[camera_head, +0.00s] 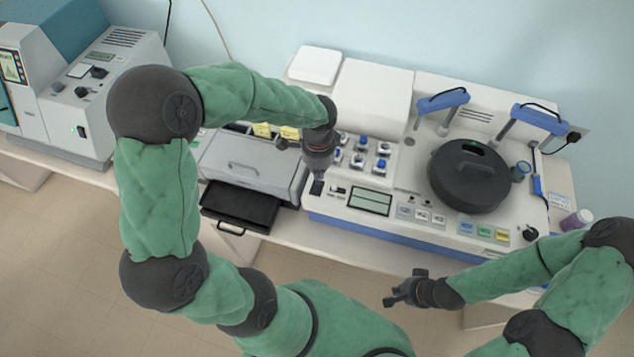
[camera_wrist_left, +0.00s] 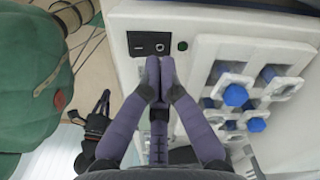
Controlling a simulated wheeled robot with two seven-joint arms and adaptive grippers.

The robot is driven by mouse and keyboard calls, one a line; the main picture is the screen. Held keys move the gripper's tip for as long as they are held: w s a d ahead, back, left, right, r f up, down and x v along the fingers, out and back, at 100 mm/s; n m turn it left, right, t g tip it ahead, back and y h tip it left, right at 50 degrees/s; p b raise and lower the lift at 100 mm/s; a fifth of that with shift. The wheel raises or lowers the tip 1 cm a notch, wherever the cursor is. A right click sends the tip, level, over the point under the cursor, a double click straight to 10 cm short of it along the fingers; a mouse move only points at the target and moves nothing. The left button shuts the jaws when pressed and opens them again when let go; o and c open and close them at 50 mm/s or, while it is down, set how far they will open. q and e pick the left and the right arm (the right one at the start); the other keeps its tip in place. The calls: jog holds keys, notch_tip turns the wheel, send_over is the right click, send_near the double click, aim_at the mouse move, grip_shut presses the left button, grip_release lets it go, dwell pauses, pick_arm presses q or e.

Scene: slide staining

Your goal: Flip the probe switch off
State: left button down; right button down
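The probe switch appears to be on a small black panel (camera_wrist_left: 148,43) on the white machine, with a small rocker mark and a round socket in it. In the head view the panel (camera_head: 338,190) lies left of the machine's display. My left gripper (camera_head: 317,188) is just left of that panel, pointing down. In the left wrist view its fingertips (camera_wrist_left: 160,66) are together, empty, just beside the panel's near edge; contact cannot be told. The rocker's on or off position is too small to tell. My right gripper (camera_head: 390,300) hangs in front of the bench, away from the machine.
The white machine carries a display (camera_head: 370,201), blue-topped knobs (camera_head: 362,152), colored buttons (camera_head: 484,231) and a round black lid (camera_head: 469,176). A grey unit (camera_head: 249,165) with an open black tray (camera_head: 240,206) stands to the left. A small green indicator (camera_wrist_left: 182,45) is beside the panel.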

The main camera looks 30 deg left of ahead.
aim_at(318, 183)
pick_arm(q)
jog(key=shift+r+p, duration=1.3)
jog(key=shift+r, duration=0.7)
